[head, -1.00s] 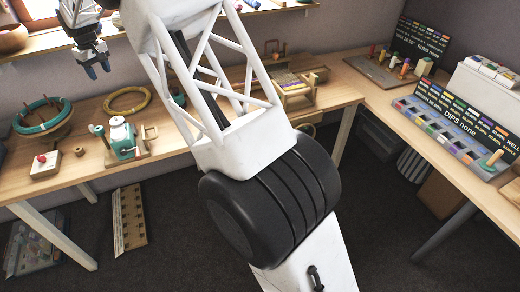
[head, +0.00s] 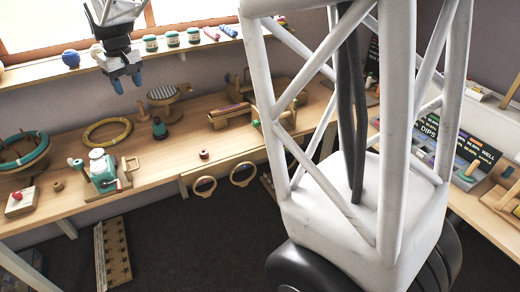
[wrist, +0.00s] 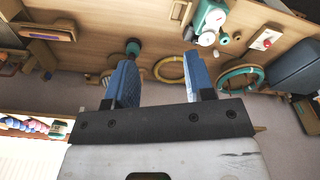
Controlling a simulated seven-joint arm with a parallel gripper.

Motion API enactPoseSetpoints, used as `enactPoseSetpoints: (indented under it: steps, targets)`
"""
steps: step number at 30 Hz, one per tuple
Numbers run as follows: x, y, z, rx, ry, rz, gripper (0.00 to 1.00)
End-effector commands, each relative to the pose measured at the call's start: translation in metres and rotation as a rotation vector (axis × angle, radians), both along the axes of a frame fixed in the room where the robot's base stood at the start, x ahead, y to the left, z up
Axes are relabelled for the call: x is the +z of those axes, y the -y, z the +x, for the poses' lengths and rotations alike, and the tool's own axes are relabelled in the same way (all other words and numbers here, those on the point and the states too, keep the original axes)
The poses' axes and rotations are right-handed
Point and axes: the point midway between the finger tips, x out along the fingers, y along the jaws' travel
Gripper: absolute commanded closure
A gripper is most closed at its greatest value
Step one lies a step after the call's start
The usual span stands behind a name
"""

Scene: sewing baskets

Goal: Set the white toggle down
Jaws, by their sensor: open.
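My gripper (head: 127,83) has two blue fingers, set apart with nothing between them. It hangs in the air at the upper left of the head view, in front of the back shelf and above the bench. In the wrist view the blue fingers of my gripper (wrist: 160,62) frame only the bench and a yellow hoop (wrist: 170,68) beyond. I cannot make out a white toggle in either view. My own white lattice arm covers much of the right of the head view and hides part of the benches.
The wooden bench (head: 150,187) holds a green sewing machine (head: 104,172), a ring basket (head: 22,153), a yellow hoop (head: 107,131) and a teal spool (head: 159,128). Yarn balls and jars line the shelf (head: 195,47). A labelled sorting rack (head: 465,172) stands at right. Bench space shows around the small red-topped spool (head: 203,154).

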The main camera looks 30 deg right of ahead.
Motion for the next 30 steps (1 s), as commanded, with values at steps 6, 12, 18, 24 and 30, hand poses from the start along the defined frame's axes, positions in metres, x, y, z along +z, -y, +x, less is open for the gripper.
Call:
enactPoseSetpoints:
  steps: [6, 12, 18, 24, 30]
  targets:
    - [0.025, 0.034, -0.056, -0.050, 0.034, 0.009, 0.51]
    - [0.029, 0.062, -0.106, -0.097, 0.044, 0.013, 0.51]
    - [0.028, 0.087, -0.157, -0.144, 0.057, 0.017, 0.51]
    - [0.022, 0.109, -0.208, -0.191, 0.069, 0.021, 0.51]
    - [0.013, 0.128, -0.260, -0.238, 0.081, 0.025, 0.51]
